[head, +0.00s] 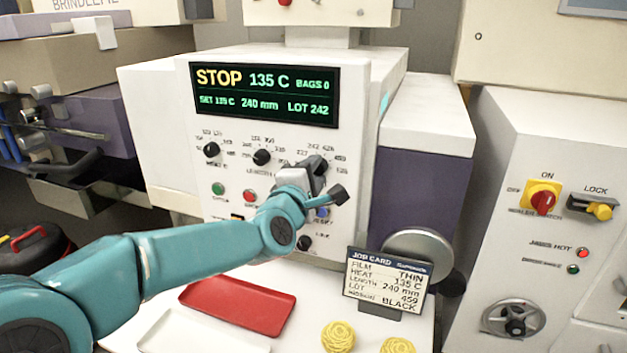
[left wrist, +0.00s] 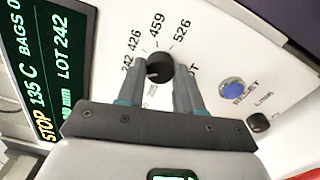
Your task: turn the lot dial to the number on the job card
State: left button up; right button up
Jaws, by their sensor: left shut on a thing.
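The lot dial (left wrist: 159,68) is a black knob on the white machine panel, with 242, 426, 459 and 526 printed around it. My left gripper (left wrist: 160,82) is shut on it, one finger at each side; in the head view the gripper (head: 312,176) largely covers the dial. I cannot tell exactly where its pointer stands. The display (head: 264,94) reads STOP, 135 C, 240 mm and LOT 242. The job card (head: 386,281) stands at the front right and reads THIN, 135 C, 240 mm, LOT 459, BLACK. My right gripper is not in view.
Two other black dials, heat (head: 211,149) and length (head: 262,157), sit left of the gripper. A blue reset button (left wrist: 232,88) and a small black knob (left wrist: 258,122) are close by. A red tray (head: 238,305) and yellow coiled items (head: 338,337) lie on the white surface below.

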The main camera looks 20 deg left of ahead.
pick_arm(q)
jog(key=shift+r+m+p, duration=0.15)
jog(key=shift+m+p, duration=0.65)
jog(key=shift+m, duration=8.3)
jog(key=o, duration=1)
jog(key=shift+o, duration=0.2)
jog(key=shift+w, duration=0.15)
